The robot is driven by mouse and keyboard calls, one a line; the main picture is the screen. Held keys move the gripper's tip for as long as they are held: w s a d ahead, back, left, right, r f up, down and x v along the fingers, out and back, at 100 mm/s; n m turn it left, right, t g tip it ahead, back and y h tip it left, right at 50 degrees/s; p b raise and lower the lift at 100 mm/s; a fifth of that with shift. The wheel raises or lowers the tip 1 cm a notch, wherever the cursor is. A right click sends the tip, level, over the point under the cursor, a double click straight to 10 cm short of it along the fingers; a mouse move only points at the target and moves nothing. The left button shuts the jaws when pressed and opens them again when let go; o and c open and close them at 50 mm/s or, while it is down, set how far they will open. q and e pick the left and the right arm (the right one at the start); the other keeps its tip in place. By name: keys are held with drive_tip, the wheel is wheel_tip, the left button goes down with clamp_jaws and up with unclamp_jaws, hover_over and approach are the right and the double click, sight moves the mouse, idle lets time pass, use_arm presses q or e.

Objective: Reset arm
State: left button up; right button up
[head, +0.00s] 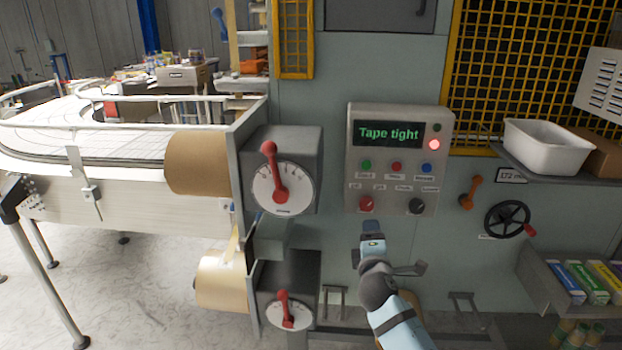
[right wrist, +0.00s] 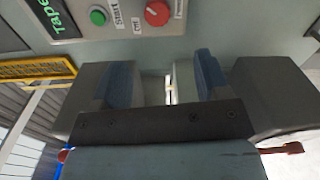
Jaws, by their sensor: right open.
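My right gripper (head: 372,232) is in front of the machine's grey-green face, just below the control panel (head: 350,150). In the right wrist view its two blue-padded fingers (right wrist: 165,80) stand apart with nothing between them. The panel's screen (head: 389,133) reads "Tape tight", and a red lamp (head: 434,144) glows beside it. In the right wrist view the panel's green button (right wrist: 97,16) and red knob (right wrist: 157,13) show above the fingers, apart from them. My left gripper is not in view.
Left of my gripper are an upper dial with a red lever (head: 269,165) and a lower red-lever dial (head: 284,298). Brown tape rolls (head: 200,163) sit further left by the conveyor. A black handwheel (head: 507,219), orange handle (head: 471,192) and white bin (head: 545,147) are on the right.

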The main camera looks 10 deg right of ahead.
drive_tip(key=s+a+f+m+g+y, duration=0.2)
drive_tip(key=s+f+m+g+y, duration=0.15)
drive_tip(key=s+f, duration=1.1)
drive_tip(key=s+a+f+m+g+y, duration=0.1)
drive_tip(key=s+f+m, duration=0.2)
drive_tip(key=s, duration=0.4)
drive_tip(key=s+f+m+g+y+p, duration=0.1)
drive_tip(key=s+f+m, duration=0.3)
drive_tip(key=s, duration=0.4)
drive_tip(key=s+a+f+m+g+y, duration=0.1)
drive_tip(key=s+f+m+y, duration=0.1)
drive_tip(key=s, duration=0.5)
wheel_tip(320, 180, down, 2)
drive_tip(key=shift+s+a+f+m, duration=0.2)
drive_tip(key=shift+a+m, duration=0.1)
drive_tip(key=shift+m, duration=0.35)
